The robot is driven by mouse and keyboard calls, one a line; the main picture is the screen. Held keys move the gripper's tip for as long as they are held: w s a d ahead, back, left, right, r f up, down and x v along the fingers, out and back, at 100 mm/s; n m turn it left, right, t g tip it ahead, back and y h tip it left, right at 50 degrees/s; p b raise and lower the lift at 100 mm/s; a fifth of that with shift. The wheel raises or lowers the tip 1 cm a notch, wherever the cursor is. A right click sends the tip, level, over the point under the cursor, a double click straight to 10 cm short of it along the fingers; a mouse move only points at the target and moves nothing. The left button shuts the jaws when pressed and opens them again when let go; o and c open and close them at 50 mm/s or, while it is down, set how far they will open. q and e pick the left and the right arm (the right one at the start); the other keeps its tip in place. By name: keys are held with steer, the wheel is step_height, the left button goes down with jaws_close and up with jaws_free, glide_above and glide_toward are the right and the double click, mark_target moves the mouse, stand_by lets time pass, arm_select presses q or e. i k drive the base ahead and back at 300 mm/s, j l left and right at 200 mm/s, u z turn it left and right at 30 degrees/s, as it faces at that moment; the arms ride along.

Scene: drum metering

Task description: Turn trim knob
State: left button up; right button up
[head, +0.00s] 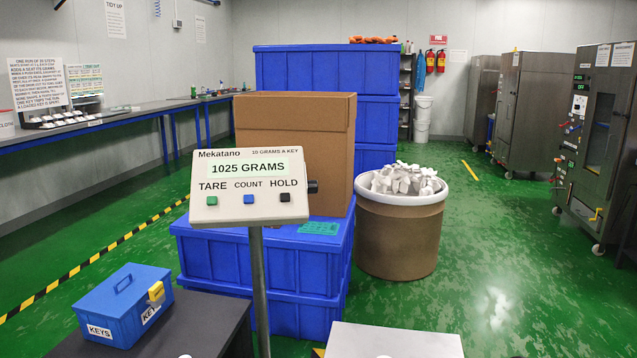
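A scale display (248,186) on a grey post (260,290) stands in front of me and reads 1025 GRAMS. It is marked Mekatano and 10 GRAMS A KEY. Below the readout are a green TARE button (212,201), a blue COUNT button (248,199) and a black HOLD button (285,197). A small dark knob (313,186) sticks out at the right side of the display. It looks like the trim knob, but its markings cannot be seen. Neither of my grippers can be made out in this view, and nothing touches the knob.
A blue KEYS box (122,304) with a yellow latch sits on a dark surface (205,325) at the front left. A pale surface (395,342) is at the front right. Behind are a cardboard box (295,115) on blue crates (230,255) and a drum (398,235) of white pieces.

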mark_target(312, 184)
steer(key=i+l+u, duration=0.15)
steer(key=l, duration=0.3)
steer(key=l+u, duration=0.15)
steer(key=l, duration=0.3)
steer(key=i+l+u, duration=0.2)
steer(key=l, duration=0.3)
steer(key=k+j, duration=0.05)
